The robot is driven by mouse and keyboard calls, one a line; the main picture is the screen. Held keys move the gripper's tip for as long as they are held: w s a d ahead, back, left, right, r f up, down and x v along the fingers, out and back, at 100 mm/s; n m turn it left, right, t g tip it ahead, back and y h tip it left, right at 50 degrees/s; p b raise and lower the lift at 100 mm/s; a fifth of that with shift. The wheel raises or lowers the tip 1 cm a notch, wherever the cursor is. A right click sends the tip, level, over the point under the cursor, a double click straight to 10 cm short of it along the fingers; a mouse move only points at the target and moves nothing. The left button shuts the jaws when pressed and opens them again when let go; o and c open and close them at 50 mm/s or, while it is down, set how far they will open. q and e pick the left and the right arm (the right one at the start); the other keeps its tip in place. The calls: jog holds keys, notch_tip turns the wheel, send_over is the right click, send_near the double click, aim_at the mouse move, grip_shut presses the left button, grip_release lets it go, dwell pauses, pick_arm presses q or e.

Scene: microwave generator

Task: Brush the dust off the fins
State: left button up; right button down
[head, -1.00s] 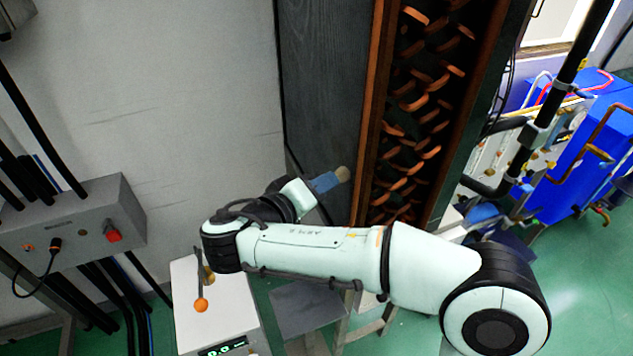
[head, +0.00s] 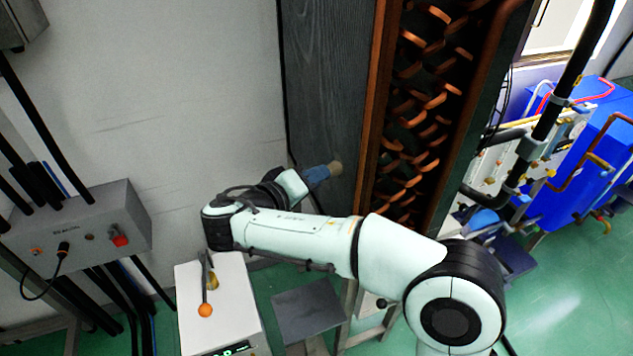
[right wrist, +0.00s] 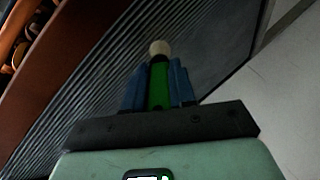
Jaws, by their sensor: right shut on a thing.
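The fins (head: 420,110) are copper-coloured strips in a tall, dark, wood-framed cabinet in the head view. They also show at the upper left of the right wrist view (right wrist: 12,40). My right gripper (head: 318,174) is beside the cabinet's grey side panel, left of the fins. In the right wrist view my right gripper (right wrist: 158,88) has blue fingers shut on a brush (right wrist: 159,50) with a green handle and a pale round tip. The pale brush tip (head: 336,167) points toward the cabinet. Whether it touches the panel I cannot tell. My left gripper is not in view.
A grey control box (head: 80,235) with a red button hangs at the left. A white device (head: 235,290) with an orange-knobbed lever stands below my right arm. Blue equipment (head: 580,170) and pipes stand at the right. Green floor shows between them.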

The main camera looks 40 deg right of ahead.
jog(key=shift+w+d+r+p, duration=0.1)
jog(key=shift+w+d+p, duration=0.2)
jog(key=shift+w, duration=0.5)
jog(key=shift+w+d+p, duration=0.2)
jog(key=shift+w+p, duration=0.1)
jog(key=shift+w, duration=0.5)
jog(key=shift+s+a+r, duration=0.1)
jog(key=shift+s+r, duration=0.05)
jog(key=shift+r, duration=0.55)
